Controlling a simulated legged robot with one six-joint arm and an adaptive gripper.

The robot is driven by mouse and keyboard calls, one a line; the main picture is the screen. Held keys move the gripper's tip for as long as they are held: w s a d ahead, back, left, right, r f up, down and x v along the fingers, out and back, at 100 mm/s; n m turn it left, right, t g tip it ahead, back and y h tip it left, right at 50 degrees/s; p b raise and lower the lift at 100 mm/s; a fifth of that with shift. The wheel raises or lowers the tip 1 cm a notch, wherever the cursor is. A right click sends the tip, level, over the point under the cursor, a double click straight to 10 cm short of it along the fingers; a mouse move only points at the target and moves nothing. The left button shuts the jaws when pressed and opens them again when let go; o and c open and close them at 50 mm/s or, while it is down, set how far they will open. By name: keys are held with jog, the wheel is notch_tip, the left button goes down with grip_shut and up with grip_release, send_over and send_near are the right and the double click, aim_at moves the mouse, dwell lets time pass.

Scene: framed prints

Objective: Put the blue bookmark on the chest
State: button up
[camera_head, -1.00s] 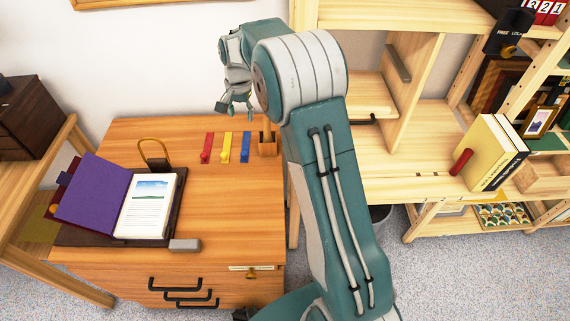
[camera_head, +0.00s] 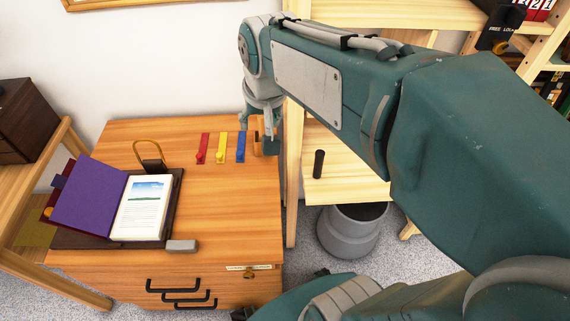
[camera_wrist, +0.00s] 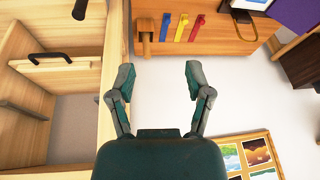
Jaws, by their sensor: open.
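A blue bookmark (camera_head: 241,147) lies at the right end of a row with a yellow and a red bookmark, on the back right of the orange wooden chest (camera_head: 225,205). In the wrist view the blue bookmark (camera_wrist: 166,26) shows near the top, on the chest top (camera_wrist: 222,43). My gripper (camera_head: 258,128) points down at the chest's back right corner, close to the blue bookmark's right side in the head view. In the wrist view my gripper (camera_wrist: 159,77) has its fingers apart, with nothing between them.
An open book (camera_head: 143,207) lies at the chest's left. A shelf (camera_head: 345,180) and grey bin (camera_head: 352,232) stand to the right.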

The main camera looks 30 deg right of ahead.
jog(key=s+f+n+t, duration=0.1)
jog(key=s+n, duration=0.1)
jog(key=s, duration=1)
jog(key=shift+f+n+t, duration=0.4)
jog(key=shift+c, duration=0.3)
